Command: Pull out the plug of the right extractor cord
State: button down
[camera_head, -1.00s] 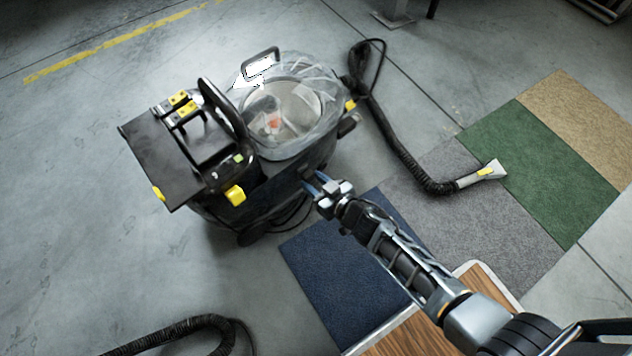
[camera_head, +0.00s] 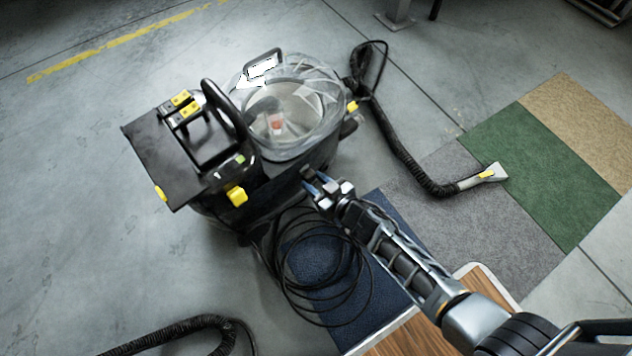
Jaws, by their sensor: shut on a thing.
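The black extractor (camera_head: 160,150) with a clear round tank (camera_head: 290,110) stands on the floor at left centre. Its thin black cord (camera_head: 345,285) lies in loose loops over the blue carpet piece and the floor beside the machine's lower side. My gripper (camera_head: 312,183) is at the extractor's right side, with blue-tipped fingers shut on a small dark piece, the plug (camera_head: 307,172). The plug is small and partly hidden by the fingers. I cannot tell whether it is clear of the machine's side.
A black hose (camera_head: 400,150) with a grey nozzle (camera_head: 482,174) runs from the machine over the carpet pieces. Blue (camera_head: 390,225), grey, green and tan carpet lies at right. Another black hose (camera_head: 180,330) lies at bottom left. A wooden board (camera_head: 405,340) is near my arm. Floor at left is clear.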

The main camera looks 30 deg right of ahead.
jog(key=shift+w, duration=0.15)
jog(key=c, duration=0.6)
grip_release()
jog(key=p+v, duration=0.3)
jog(key=v, duration=0.4)
jog(key=shift+s+r, duration=0.2)
jog(key=shift+s, duration=0.15)
